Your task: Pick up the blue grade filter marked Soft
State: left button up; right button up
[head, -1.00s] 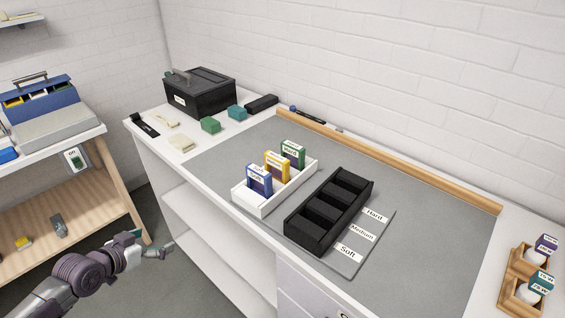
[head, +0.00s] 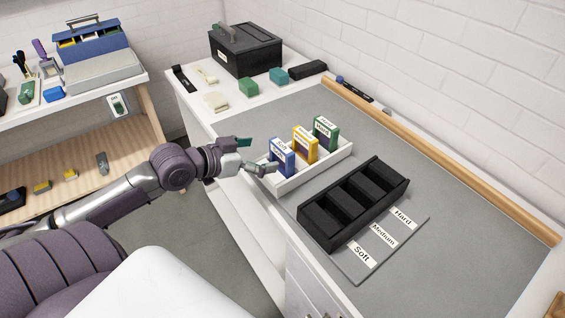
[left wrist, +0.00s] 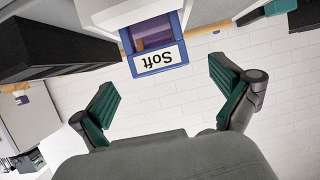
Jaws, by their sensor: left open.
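The blue grade filter (head: 282,158) stands upright in the nearest slot of a white tray (head: 318,171). In the left wrist view the blue filter (left wrist: 154,62) appears upside down, with its "Soft" label readable, ahead of the fingers. My left gripper (head: 254,154) is open and empty beside the tray's near left end, close to the blue filter. In the left wrist view the green-padded fingers (left wrist: 166,98) are spread apart, with the filter beyond and between them, not touching it. My right gripper is not in view.
A yellow filter (head: 305,145) and a green filter (head: 326,133) stand behind the blue one in the tray. A black slotted holder (head: 352,205) stands to the right, by Soft, Medium and Hard labels. A black box (head: 246,52) stands at the back. Grey mat beyond is clear.

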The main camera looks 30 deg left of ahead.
aim_at(278, 153)
pick_arm(q)
jog(key=shift+x, duration=0.9)
jog(key=shift+f+p+x, duration=0.15)
jog(key=shift+p+x, duration=0.25)
jog(key=shift+x, duration=0.95)
jog(key=shift+f+p+x, duration=0.15)
jog(key=shift+p+x, duration=0.2)
jog(key=shift+x, duration=0.95)
jog(key=shift+s+d, duration=0.1)
jog(key=shift+s, duration=0.1)
jog(key=c, duration=1.1)
jog(key=shift+o, duration=0.2)
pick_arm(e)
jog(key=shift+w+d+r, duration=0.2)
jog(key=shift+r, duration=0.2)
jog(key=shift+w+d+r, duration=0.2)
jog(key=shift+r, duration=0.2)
pick_arm(q)
jog(key=shift+r, duration=0.15)
